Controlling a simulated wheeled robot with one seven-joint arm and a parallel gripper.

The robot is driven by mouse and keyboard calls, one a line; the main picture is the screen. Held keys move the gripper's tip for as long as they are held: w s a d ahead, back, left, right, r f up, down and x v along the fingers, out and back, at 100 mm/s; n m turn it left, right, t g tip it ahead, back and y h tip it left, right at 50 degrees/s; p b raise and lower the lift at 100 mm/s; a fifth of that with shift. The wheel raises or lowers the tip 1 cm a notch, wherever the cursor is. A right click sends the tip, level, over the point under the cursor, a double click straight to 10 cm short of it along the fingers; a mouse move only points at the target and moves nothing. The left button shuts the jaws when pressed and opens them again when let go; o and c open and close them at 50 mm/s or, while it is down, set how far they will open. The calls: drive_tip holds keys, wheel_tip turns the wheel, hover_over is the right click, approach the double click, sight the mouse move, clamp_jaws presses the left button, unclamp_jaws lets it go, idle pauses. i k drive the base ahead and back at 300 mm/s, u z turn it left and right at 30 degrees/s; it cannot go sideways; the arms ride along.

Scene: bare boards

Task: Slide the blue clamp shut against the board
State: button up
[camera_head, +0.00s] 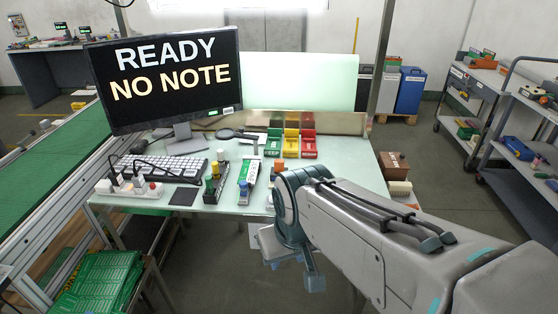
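A small blue part, which looks like the blue clamp (244,189), shows on a narrow fixture (249,172) with a green-and-white strip, near the front of the pale table. It is too small to tell how far it stands from the board. My gripper (296,274) hangs low in front of the table's front edge, right of and below the fixture, apart from it. Light blue finger parts show below my wrist. I cannot tell how far apart they are, and I see nothing held.
Upright green and yellow pieces (213,183) stand left of the fixture. Red, yellow and green bins (291,142) stand behind, with a keyboard (162,166) and a monitor (164,78) reading "READY NO NOTE" at left. An orange-topped block (279,166) stands close to my arm.

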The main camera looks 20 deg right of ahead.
sight(244, 186)
drive_tip(key=z, duration=0.65)
drive_tip(key=i, duration=1)
